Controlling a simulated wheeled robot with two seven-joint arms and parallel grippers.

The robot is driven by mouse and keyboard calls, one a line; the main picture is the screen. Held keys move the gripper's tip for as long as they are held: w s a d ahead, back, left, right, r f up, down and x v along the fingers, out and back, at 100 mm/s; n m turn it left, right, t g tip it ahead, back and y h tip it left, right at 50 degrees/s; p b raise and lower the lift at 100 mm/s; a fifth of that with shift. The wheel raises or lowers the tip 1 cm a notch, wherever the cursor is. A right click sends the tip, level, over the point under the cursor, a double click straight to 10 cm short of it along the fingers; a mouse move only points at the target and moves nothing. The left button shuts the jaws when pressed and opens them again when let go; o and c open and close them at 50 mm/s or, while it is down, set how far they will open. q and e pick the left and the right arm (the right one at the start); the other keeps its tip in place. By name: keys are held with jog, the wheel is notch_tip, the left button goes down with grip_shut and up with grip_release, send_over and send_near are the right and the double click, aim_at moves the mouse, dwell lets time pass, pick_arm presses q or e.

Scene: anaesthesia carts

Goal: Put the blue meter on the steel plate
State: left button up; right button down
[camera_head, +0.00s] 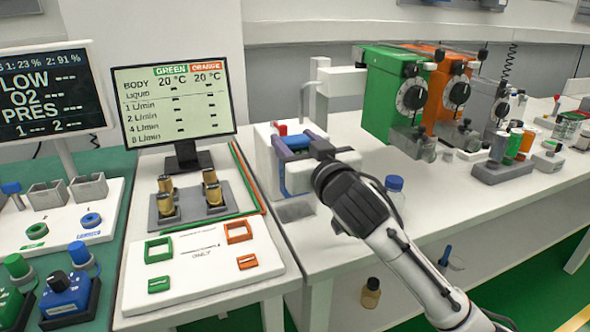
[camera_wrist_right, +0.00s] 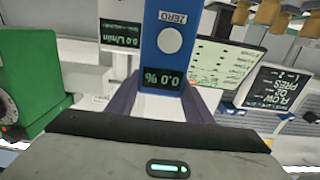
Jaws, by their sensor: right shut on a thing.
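The blue meter (camera_wrist_right: 160,42) has a round grey button under the word ZERO and a display reading 0.0 %. It fills the middle of the right wrist view, between the purple fingers of my right gripper (camera_wrist_right: 160,100). In the head view the right gripper (camera_head: 292,168) is shut on the meter, at the white unit on the right-hand bench; the meter is mostly hidden there. A flat grey plate (camera_head: 295,210) lies just in front of that unit; I cannot tell for sure that it is the steel plate. My left gripper is out of view.
Green (camera_head: 388,98) and orange (camera_head: 440,95) vaporisers stand to the right. A blue-capped bottle (camera_head: 394,190) stands beside my right arm. A monitor (camera_head: 175,98) and brass fittings on a grey base (camera_head: 203,215) are to the left. The bench front right of the bottle is clear.

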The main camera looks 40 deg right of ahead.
jog(key=shift+f+b, duration=0.55)
jog(key=shift+f, duration=1.8)
jog(key=shift+r, duration=0.1)
jog(key=c, duration=0.9)
grip_release()
jog(key=shift+f, duration=0.25)
jog(key=shift+r, duration=0.15)
jog(key=p+v, duration=0.4)
jog(key=v, duration=0.8)
